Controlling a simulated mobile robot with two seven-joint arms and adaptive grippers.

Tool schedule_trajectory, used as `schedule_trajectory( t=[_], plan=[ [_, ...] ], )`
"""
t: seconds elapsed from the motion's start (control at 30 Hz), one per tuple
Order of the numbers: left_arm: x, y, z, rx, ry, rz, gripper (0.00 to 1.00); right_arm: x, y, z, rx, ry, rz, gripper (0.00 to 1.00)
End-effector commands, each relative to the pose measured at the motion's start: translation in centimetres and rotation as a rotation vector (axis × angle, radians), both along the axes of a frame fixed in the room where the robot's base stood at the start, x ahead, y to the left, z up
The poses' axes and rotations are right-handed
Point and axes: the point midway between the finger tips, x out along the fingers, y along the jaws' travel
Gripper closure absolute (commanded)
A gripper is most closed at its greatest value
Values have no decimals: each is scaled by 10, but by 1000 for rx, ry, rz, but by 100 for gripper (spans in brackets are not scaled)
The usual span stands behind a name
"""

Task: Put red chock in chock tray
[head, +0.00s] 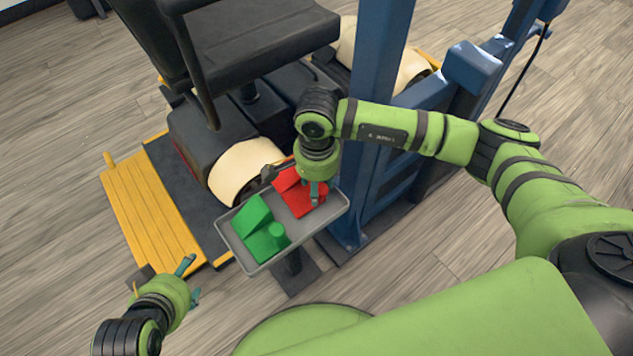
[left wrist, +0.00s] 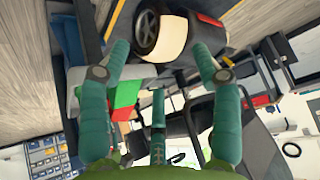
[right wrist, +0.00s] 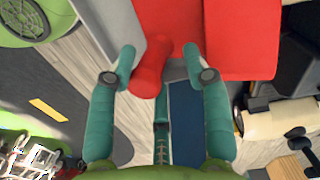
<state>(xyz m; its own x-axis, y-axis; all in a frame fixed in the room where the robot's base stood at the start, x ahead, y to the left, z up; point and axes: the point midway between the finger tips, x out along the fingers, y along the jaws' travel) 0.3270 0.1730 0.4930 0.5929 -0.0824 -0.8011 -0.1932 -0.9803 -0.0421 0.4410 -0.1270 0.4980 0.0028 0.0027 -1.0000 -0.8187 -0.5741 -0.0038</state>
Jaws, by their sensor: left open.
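The red chock (head: 289,184) lies in the grey chock tray (head: 332,211), in its far right part. My right gripper (head: 316,192) is right over the chock. In the right wrist view the red chock (right wrist: 243,40) fills the top, and its round red post reaches down between my right fingertips (right wrist: 160,65). Those fingers stand apart, with a gap visible on the right of the post. My left gripper (head: 190,281) is open and empty, left of the tray; its spread fingers also show in the left wrist view (left wrist: 162,55).
A green chock (head: 262,228) lies in the near left part of the tray. A scooter with a black seat (head: 255,40), a cream wheel (head: 245,170) and a yellow footboard (head: 150,210) stands behind. A blue post (head: 370,120) rises beside the tray.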

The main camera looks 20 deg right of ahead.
Motion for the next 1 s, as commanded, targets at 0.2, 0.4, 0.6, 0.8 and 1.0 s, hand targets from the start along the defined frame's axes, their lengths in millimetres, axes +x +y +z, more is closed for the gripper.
schedule_trajectory(
  t=[0.2, 0.4, 0.6, 0.8, 1.0],
  plan=[
    [-1, 0, 0, 0, 6, 0, 36, 0, 0, 1, 0, 0, 0, 51],
    [-23, 7, -13, 16, 131, 17, 36, 0, 0, 6, 0, 0, 0, 51],
    [-66, 22, -29, 52, 351, 44, 36, 0, 0, 15, 0, 1, 0, 51],
    [-56, 20, -55, 53, 352, 39, 36, 1, 0, 70, 2, -6, 2, 51],
    [-53, 19, -74, 53, 360, 36, 36, 1, 0, 110, 1, -4, 1, 51]
  ],
)
